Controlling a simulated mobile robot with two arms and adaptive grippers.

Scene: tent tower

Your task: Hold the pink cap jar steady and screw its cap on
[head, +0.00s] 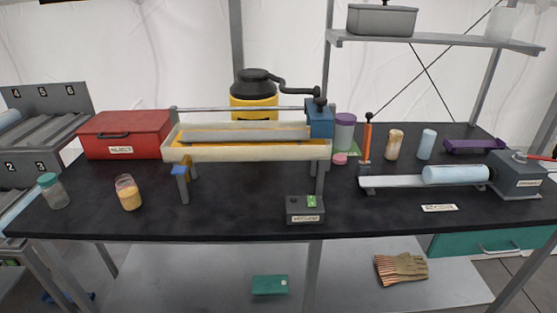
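Another clear jar with a teal cap (47,180) stands upright farther left. A purple-topped container (345,131) stands just behind the pink disc. I cannot tell for certain which jar the pink disc belongs to. Neither gripper is in view.
The long trough machine (245,152) on legs fills the table's middle. A red box (124,134) is back left. A roller device (517,176) and several cylinders occupy the right. A small control box (305,210) sits front centre.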

